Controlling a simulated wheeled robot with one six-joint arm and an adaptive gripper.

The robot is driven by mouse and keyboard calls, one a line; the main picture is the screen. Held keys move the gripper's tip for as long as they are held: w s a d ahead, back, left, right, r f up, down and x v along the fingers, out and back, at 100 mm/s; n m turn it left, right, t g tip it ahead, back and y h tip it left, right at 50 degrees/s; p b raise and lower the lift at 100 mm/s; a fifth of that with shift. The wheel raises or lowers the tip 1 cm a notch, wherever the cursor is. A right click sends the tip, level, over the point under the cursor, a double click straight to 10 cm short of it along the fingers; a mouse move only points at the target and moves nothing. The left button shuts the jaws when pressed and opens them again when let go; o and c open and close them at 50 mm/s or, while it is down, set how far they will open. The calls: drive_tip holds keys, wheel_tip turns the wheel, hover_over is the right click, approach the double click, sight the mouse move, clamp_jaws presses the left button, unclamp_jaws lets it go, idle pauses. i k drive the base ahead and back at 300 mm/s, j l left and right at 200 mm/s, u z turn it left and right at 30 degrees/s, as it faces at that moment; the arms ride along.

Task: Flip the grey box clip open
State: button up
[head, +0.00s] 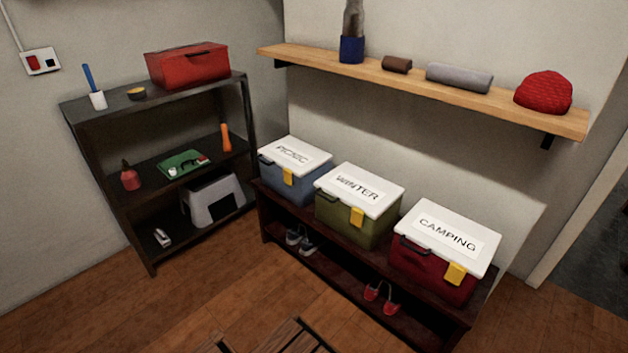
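No plainly grey lidded box shows; the nearest in colour is the blue-grey box (283,187) with a white lid marked PICNIC (296,154). It stands at the left end of the low dark bench. Its yellow clip (288,177) is on the front, at the lid's edge, and seems to lie flat against the box wall; it is small in this view. The lid is down. A dark handle is on the box's left side. My gripper is not in view.
An olive box (346,222) marked WINTER and a red box (423,275) marked CAMPING stand to the right on the bench (278,236), each with a yellow clip. A dark shelf unit (134,219) is at left. A wooden slatted thing (298,338) is at the bottom edge.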

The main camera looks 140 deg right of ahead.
sight(288, 174)
drive_tip(key=l+u, duration=0.2)
drive_tip(key=l, duration=0.35)
drive_tip(key=k+l+u, duration=0.2)
drive_tip(key=l, duration=0.3)
drive_tip(key=l+u, duration=0.2)
drive_tip(key=l, duration=0.35)
drive_tip(key=u, duration=5.4)
